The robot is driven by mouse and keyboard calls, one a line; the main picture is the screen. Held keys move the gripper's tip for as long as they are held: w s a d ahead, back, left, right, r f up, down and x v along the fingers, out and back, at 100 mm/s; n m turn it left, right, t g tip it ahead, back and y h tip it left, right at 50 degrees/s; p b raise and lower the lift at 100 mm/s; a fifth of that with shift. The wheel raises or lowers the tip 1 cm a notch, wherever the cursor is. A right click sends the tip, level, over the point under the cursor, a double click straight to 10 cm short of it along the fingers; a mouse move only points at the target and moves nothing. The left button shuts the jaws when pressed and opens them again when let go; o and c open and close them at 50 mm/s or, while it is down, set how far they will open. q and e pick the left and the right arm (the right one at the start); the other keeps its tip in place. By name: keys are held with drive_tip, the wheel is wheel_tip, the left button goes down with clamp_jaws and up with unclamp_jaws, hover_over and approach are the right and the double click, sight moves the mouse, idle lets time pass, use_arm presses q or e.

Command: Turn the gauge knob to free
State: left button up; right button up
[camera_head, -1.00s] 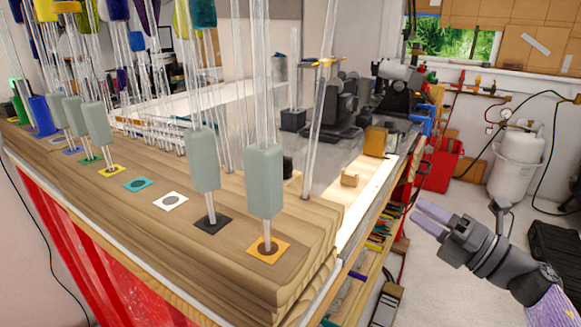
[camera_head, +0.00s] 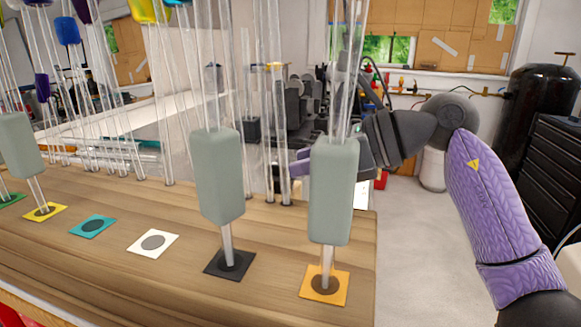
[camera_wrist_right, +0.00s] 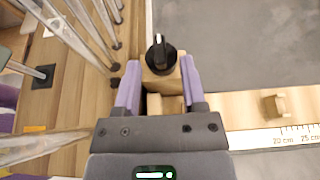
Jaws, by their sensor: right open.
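The gauge knob (camera_wrist_right: 160,50) is black and round with a white mark at its upper edge in the right wrist view. It sits on a pale wooden block (camera_wrist_right: 160,82). My right gripper (camera_wrist_right: 160,64) is open, with a purple finger on either side of the block, just below the knob in the picture. Contact with the fingers cannot be told. In the head view my right gripper (camera_head: 300,162) is partly hidden behind a glass rod with a grey-green sleeve (camera_head: 334,190). The knob cannot be made out there. My left gripper is not in view.
Upright glass rods, some sleeved, stand in a wooden board (camera_head: 120,215) with coloured square markers. Rods also stand close left of the gripper in the wrist view. A small wooden block (camera_wrist_right: 275,105) and a ruler (camera_wrist_right: 285,138) lie at right. The grey surface (camera_wrist_right: 235,45) beyond is clear.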

drive_tip(key=shift+x, duration=1.05)
clamp_jaws()
